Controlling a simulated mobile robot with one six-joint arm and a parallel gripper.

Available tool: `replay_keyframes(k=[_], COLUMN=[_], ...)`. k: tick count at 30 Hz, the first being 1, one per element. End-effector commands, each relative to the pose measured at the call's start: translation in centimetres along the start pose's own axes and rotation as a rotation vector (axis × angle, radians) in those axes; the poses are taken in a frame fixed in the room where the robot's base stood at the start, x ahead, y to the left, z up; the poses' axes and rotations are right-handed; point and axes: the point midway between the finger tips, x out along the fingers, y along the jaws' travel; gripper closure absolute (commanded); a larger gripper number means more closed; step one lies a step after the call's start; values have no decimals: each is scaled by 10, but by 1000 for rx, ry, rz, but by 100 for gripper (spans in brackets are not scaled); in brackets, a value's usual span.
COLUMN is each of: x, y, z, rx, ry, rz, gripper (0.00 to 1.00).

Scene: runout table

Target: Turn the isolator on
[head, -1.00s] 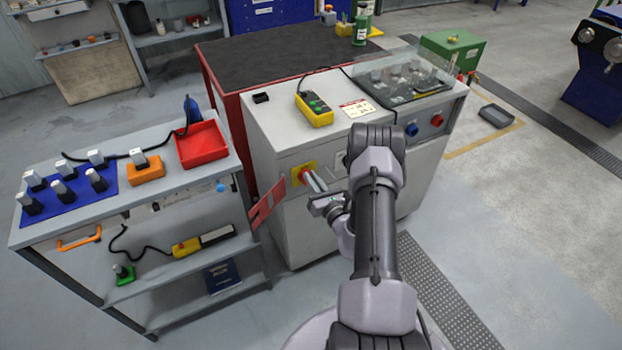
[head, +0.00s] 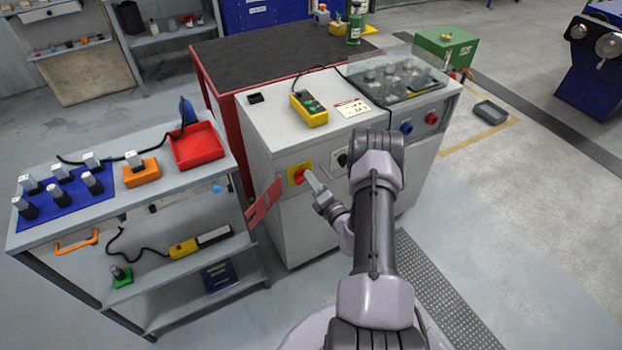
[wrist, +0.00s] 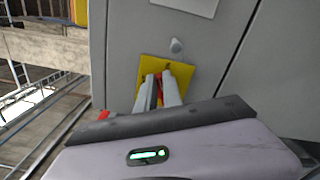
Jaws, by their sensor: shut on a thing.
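The isolator is a red rotary handle (head: 299,177) on a yellow plate (head: 293,177), on the front of the grey cabinet. My gripper (head: 308,178) reaches it from the right and is shut on the red handle. In the wrist view the yellow plate (wrist: 181,79) lies behind my two pale fingers (wrist: 163,85), which hide most of the handle. A little red shows between them. The handle's exact angle cannot be read.
A black knob (head: 342,159) is close right of the isolator. A yellow button box (head: 310,109) lies on top. A trolley (head: 145,190) stands left.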

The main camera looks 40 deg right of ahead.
Motion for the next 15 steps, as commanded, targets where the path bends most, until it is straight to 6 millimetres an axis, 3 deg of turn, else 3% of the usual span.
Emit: replay_keyframes(k=[15], x=[-1], y=[-9], z=[-3], rx=[359], ry=[1], rz=[-3], gripper=[100])
